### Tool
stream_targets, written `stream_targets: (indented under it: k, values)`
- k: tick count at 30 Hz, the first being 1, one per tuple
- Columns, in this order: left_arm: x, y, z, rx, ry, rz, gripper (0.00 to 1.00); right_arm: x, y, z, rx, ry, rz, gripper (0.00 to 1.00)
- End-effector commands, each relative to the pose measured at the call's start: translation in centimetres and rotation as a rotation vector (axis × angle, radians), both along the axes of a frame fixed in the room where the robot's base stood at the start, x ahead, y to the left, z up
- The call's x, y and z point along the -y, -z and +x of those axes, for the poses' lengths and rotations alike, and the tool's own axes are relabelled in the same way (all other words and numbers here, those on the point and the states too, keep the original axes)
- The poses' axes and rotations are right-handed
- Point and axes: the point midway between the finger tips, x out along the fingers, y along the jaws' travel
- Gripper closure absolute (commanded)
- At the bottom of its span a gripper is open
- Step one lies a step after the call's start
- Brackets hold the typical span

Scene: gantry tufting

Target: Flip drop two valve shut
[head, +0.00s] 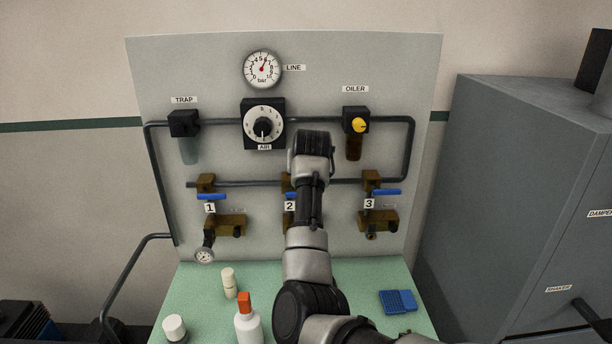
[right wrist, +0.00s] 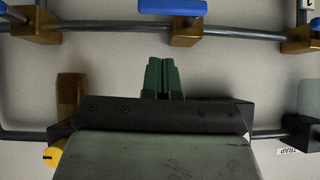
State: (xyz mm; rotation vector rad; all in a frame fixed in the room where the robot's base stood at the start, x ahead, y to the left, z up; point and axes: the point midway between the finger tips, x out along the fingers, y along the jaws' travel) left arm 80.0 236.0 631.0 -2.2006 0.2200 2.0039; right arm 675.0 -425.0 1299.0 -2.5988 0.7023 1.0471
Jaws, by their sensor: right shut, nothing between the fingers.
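The drop two valve has a blue lever handle (head: 290,196) and a brass body (head: 287,182) beside the "2" label (head: 289,206); my right arm hides much of it in the head view. In the right wrist view its blue handle (right wrist: 172,7) lies sideways at the top edge, by the brass fitting (right wrist: 187,32). My right gripper (right wrist: 161,62) has its green fingers together, empty, in front of the panel. The fingers are apart from the handle in that view. The head view shows only the back of that hand. My left gripper is out of view.
Valve 1's blue handle (head: 213,195) and valve 3's (head: 386,192) lie sideways on either side. Above are the air regulator (head: 263,122), the oiler with yellow knob (head: 356,125) and the trap (head: 184,124). Bottles (head: 247,325) and a blue item (head: 398,301) stand on the green bench.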

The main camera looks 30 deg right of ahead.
Motion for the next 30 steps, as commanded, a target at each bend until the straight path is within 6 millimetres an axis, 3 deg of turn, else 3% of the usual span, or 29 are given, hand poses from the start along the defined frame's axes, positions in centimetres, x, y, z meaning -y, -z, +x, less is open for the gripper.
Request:
stream_targets:
  k: [1,3,15,30]
  values:
    - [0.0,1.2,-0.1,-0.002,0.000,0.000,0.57,-0.4,0.1,-0.6,0.003,0.000,0.000,1.00]
    - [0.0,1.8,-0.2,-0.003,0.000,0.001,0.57,-0.9,-0.8,-1.4,0.004,-0.001,0.000,1.00]
    - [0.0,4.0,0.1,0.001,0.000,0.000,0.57,-3.2,-5.2,-5.0,0.000,-0.001,0.001,1.00]
    - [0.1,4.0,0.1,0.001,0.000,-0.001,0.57,-3.4,-5.7,-5.3,-0.002,-0.001,0.002,1.00]
